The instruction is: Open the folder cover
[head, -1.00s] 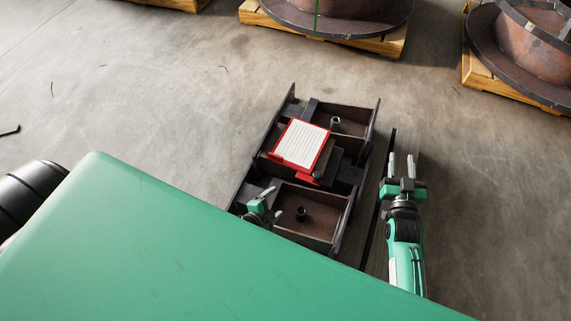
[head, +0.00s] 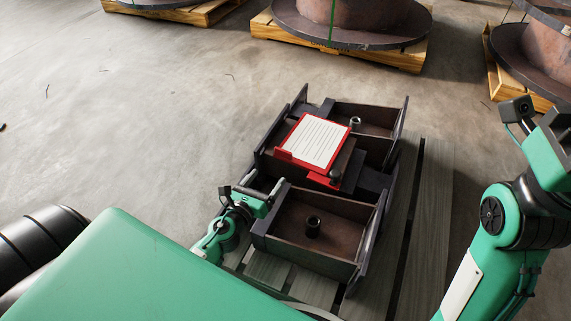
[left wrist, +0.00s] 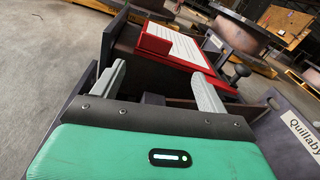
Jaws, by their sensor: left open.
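The red folder (head: 318,142) lies tilted on the dark steel frame, with a white lined sheet facing up. It also shows ahead in the left wrist view (left wrist: 172,45), with a raised red edge towards me. My left gripper (head: 278,187) is at the near left side of the frame, short of the folder and apart from it. In the left wrist view its two grey fingers (left wrist: 160,82) are spread wide, with nothing held between them. My right arm shows at the right, but its fingers are not visible.
The steel frame (head: 310,268) has walled compartments and stands on grey wooden slats (head: 430,200). A black knob (head: 335,175) sits beside the folder's near right corner. Large reels on pallets (head: 345,55) stand at the back. Open floor lies to the left.

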